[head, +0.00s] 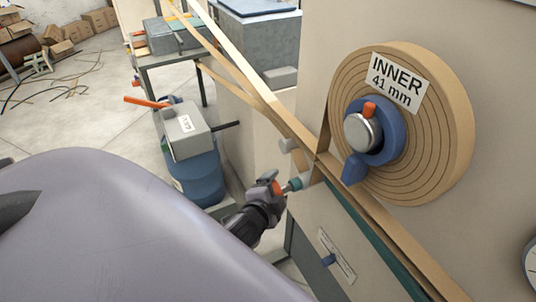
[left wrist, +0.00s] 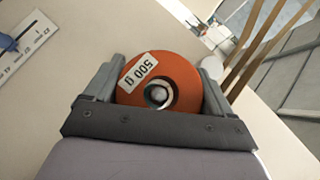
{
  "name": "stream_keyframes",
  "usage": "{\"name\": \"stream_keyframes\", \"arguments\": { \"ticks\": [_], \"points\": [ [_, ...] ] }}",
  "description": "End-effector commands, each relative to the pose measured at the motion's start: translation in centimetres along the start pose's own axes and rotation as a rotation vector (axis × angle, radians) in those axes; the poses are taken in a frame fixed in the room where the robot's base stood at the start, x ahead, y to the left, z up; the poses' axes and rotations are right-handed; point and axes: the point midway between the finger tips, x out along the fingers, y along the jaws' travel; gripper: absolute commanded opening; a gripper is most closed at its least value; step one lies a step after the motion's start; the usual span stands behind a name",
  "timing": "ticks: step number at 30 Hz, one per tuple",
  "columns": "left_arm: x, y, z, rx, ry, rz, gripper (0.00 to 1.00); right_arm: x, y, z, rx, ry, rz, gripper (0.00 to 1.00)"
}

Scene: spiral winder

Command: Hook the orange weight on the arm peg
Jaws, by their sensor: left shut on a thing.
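My left gripper (head: 268,190) is shut on the orange weight (head: 277,188), beside the winder's front panel. In the left wrist view the weight (left wrist: 185,72) is an orange disc with a white "500 g" label, between the two fingers (left wrist: 160,88). A pale round end shows inside its central hole; I cannot tell whether it is inside the hole or behind it. I cannot tell for sure which part is the arm peg. My right gripper is not in view.
A large tan roll (head: 440,130) labelled "INNER 41 mm" is on the wall at right, with tan strips (head: 255,95) running past it. A blue drum (head: 198,178) stands behind.

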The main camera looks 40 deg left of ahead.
Motion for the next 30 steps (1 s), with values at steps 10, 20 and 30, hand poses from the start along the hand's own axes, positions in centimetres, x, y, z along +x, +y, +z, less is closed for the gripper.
{"name": "stream_keyframes", "arguments": {
  "ticks": [10,20,30],
  "points": [
    [1.9,-0.1,-2.0,0.0,0.005,-0.004,0.08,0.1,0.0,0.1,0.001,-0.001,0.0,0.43],
    [2.7,0.1,-2.7,0.0,0.004,-0.004,0.08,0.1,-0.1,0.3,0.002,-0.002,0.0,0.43],
    [2.8,0.1,-2.7,0.0,0.004,-0.005,0.08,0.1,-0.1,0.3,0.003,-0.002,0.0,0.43]
  ]
}}
